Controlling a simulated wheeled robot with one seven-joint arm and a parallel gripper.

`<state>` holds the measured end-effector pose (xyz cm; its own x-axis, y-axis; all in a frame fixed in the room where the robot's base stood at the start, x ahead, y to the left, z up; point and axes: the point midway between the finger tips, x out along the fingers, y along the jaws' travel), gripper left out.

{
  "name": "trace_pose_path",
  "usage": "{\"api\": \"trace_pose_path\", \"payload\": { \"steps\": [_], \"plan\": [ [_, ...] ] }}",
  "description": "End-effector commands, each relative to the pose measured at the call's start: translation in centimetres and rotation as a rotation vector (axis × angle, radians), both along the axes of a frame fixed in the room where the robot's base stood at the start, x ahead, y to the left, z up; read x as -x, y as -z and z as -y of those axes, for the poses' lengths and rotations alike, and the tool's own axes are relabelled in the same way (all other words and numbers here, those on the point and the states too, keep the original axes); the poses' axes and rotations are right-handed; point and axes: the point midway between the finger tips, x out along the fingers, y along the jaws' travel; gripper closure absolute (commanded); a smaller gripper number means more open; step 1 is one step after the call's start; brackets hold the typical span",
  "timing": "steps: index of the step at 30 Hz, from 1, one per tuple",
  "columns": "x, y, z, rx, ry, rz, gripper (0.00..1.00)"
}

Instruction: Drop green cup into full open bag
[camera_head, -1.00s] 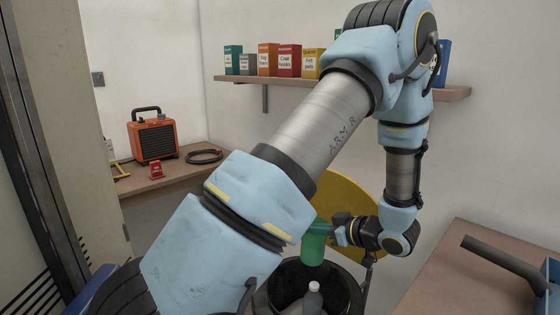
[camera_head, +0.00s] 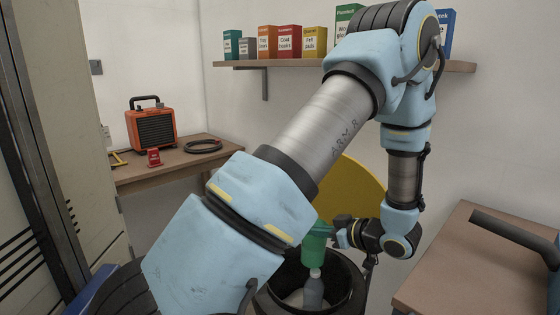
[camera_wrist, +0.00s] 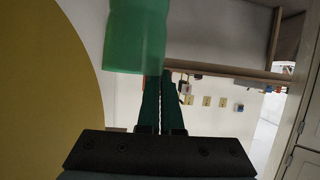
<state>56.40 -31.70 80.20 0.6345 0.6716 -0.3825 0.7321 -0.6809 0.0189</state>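The green cup (camera_head: 315,246) is held by my gripper (camera_head: 338,233) above the open top of a black round container (camera_head: 350,272), which seems to be the bag. The cup also shows in the wrist view (camera_wrist: 136,38), at the ends of my gripper's fingers (camera_wrist: 158,80). The fingers are close together at the cup's edge. A grey bottle-like thing (camera_head: 313,292) with a pale cap stands inside the black container, just below the cup in the picture. My arm hides part of the container's left side.
A yellow round panel (camera_head: 358,190) stands behind the container; it fills the left of the wrist view (camera_wrist: 40,90). A brown table (camera_head: 450,270) with a dark bent tube (camera_head: 515,235) is at right. An orange heater (camera_head: 152,128) sits on a bench at left.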

Motion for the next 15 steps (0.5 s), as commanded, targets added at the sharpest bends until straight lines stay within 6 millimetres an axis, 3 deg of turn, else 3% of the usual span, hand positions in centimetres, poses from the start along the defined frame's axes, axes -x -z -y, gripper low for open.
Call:
{"api": "trace_pose_path", "payload": {
  "steps": [2, 9, 15],
  "plan": [
    [0.0, -0.03, 0.0, 0.0, 0.0, 0.0, 0.91],
    [0.0, -0.02, 0.0, 0.0, 0.0, 0.0, 0.64],
    [0.0, -0.02, 0.0, 0.0, 0.0, 0.0, 0.63]
  ]
}}
